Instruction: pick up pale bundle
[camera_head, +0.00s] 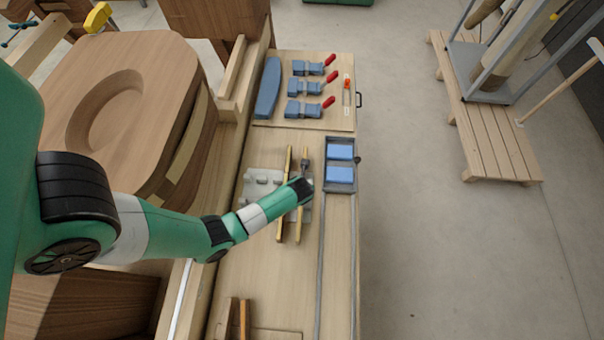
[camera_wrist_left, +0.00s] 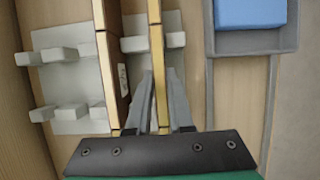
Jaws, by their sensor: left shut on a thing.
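Two long, narrow wood strip bundles lie side by side across a pale grey pegged rack on the bench. The right bundle (camera_head: 299,228) is also in the left wrist view (camera_wrist_left: 156,40), with a yellowish face and a darker side. My left gripper (camera_head: 304,164) is shut on this right bundle, one finger on each side in the left wrist view (camera_wrist_left: 159,74). The left bundle (camera_head: 283,212) lies just beside it, apart from the fingers, and shows in the left wrist view (camera_wrist_left: 106,55). My wrist hides part of the right bundle from the head camera. My right gripper is not in view.
The grey rack (camera_head: 256,184) has several pegs. A grey tray (camera_head: 341,162) with blue blocks stands to the right. Blue clamps with red handles (camera_head: 307,87) lie at the far end. A large wooden chair form (camera_head: 150,75) stands left. Bare bench (camera_head: 270,285) lies nearer.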

